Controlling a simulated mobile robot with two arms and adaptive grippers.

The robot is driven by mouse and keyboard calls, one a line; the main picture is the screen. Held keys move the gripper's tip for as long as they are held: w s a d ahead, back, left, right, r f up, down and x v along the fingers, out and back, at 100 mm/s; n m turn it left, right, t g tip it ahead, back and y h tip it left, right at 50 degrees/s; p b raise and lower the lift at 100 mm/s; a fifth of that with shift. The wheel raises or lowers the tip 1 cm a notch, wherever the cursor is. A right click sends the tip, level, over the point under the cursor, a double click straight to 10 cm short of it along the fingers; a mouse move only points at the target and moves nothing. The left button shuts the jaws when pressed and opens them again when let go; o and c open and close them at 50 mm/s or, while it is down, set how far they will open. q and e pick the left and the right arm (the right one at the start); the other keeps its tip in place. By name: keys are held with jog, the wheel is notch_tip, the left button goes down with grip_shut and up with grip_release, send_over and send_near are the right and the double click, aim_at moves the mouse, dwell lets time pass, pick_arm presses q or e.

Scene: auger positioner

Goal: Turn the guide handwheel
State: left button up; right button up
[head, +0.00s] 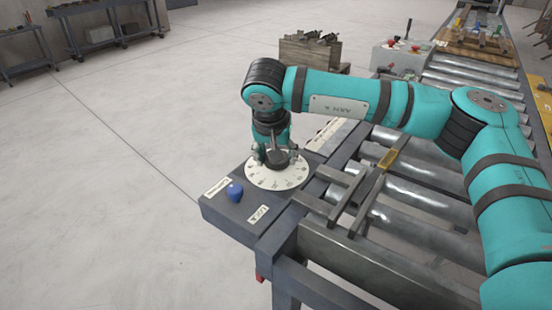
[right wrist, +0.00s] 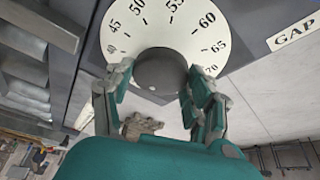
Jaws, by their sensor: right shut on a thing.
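The guide handwheel is a dark round knob (head: 280,158) at the centre of a white numbered dial (head: 277,181) on a grey panel at the end of the roller conveyor. In the right wrist view the knob (right wrist: 160,72) sits between my fingers, and the dial (right wrist: 185,25) shows numbers such as 45, 60 and 65. My right gripper (head: 274,153) reaches down over the dial and is shut on the knob. Its two fingers (right wrist: 160,88) show on either side of the knob. My left gripper is in neither view.
A blue knob (head: 235,192) stands on the panel beside the dial. Guide bars (head: 352,200) cross the conveyor rollers (head: 410,214) to the right. A control box with red buttons (head: 400,55) stands farther back. The floor left of the panel is clear.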

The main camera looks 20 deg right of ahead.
jog(key=shift+d+n+t+y+b, duration=0.1)
jog(key=shift+n+t+y+b, duration=0.4)
jog(key=shift+n, duration=1.6)
jog(key=shift+y, duration=0.3)
jog(key=o, duration=1.2)
jog(key=shift+g, duration=0.3)
jog(key=v, duration=1.2)
